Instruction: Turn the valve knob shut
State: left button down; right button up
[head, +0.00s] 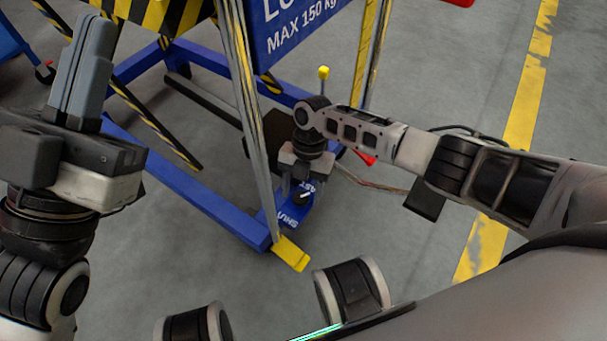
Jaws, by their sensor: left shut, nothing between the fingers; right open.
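A blue panel (291,215) low on the blue frame carries white lettering that seems to read SHUT and FAST. A small dark knob (302,197) with a white mark sits on it, partly hidden by my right gripper. My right gripper (301,190) is open and points down over the knob, with a finger on either side. I cannot tell whether the fingers touch it. My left gripper (90,55) is shut and empty, pointing up at the far left, away from the panel.
The blue wheeled frame (185,190) has striped bars and a blue sign (300,25) reading MAX 150 kg. A yellow-topped lever (323,73) stands behind my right arm. A yellow foot tab (291,253) sticks out in front. Grey floor (420,60) is clear to the right.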

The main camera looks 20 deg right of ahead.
pick_arm(q)
notch_tip(320, 180, down, 10)
jog(key=n+g+y+p, duration=0.3)
jog(key=n+y+p, duration=0.2)
jog(key=n, duration=0.5)
jog(key=shift+d+n+g+y+p, duration=0.3)
jog(key=shift+g+y+p, duration=0.1)
jog(key=shift+y, duration=0.8)
pick_arm(e)
jog(key=v, duration=1.5)
jog(key=shift+r, duration=0.45)
pick_arm(q)
jog(key=shift+f, duration=0.1)
